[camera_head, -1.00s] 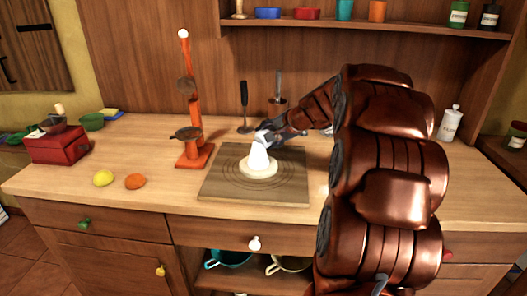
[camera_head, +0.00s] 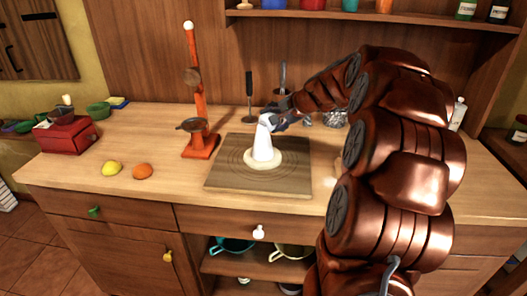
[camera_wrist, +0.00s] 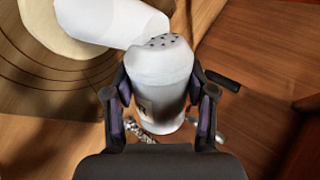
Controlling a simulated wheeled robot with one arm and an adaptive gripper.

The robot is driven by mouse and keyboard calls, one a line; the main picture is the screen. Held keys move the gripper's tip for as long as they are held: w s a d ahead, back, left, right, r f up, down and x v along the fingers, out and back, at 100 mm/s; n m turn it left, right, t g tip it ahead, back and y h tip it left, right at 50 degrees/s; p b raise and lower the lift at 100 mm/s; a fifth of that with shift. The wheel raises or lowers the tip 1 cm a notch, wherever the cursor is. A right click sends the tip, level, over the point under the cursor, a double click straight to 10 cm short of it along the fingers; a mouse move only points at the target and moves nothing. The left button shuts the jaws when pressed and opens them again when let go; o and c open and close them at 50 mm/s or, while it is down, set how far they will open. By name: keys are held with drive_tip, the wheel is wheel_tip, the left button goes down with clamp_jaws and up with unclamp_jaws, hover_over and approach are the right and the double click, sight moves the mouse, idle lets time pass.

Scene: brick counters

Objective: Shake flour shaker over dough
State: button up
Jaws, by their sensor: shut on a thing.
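The white flour shaker (camera_wrist: 158,85) with a holed top is held between the fingers of my gripper (camera_wrist: 160,100), which is shut on it. In the head view the shaker (camera_head: 268,119) is tipped over the dough, partly hidden by my gripper (camera_head: 277,119). A solid-looking white cone (camera_head: 263,145), apparently falling flour, reaches from the shaker's top down to the dough. The pale round dough (camera_head: 250,162) lies on the wooden board (camera_head: 225,180). In the wrist view the cone (camera_wrist: 105,20) covers part of the dough (camera_wrist: 45,35).
An orange stand (camera_head: 199,145) is left of the board, with a lemon (camera_head: 112,168) and an orange fruit (camera_head: 143,171) nearer the front. Utensils (camera_head: 249,95) stand behind. A white bottle (camera_head: 458,113) is at right, partly behind my arm.

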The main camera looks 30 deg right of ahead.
drive_tip(key=shift+f+b, duration=1)
drive_tip(key=shift+f, duration=0.6)
wheel_tip(320, 180, up, 3)
drive_tip(key=p, duration=0.2)
drive_tip(key=shift+r+p, duration=0.2)
drive_tip(key=shift+p, duration=0.1)
wheel_tip(320, 180, down, 3)
drive_tip(key=shift+f+b, duration=0.15)
drive_tip(key=shift+b, duration=0.9)
drive_tip(key=shift+r+p, duration=1.35)
drive_tip(key=shift+r, duration=0.25)
drive_tip(key=shift+f+b, duration=0.95)
drive_tip(key=shift+f, duration=0.6)
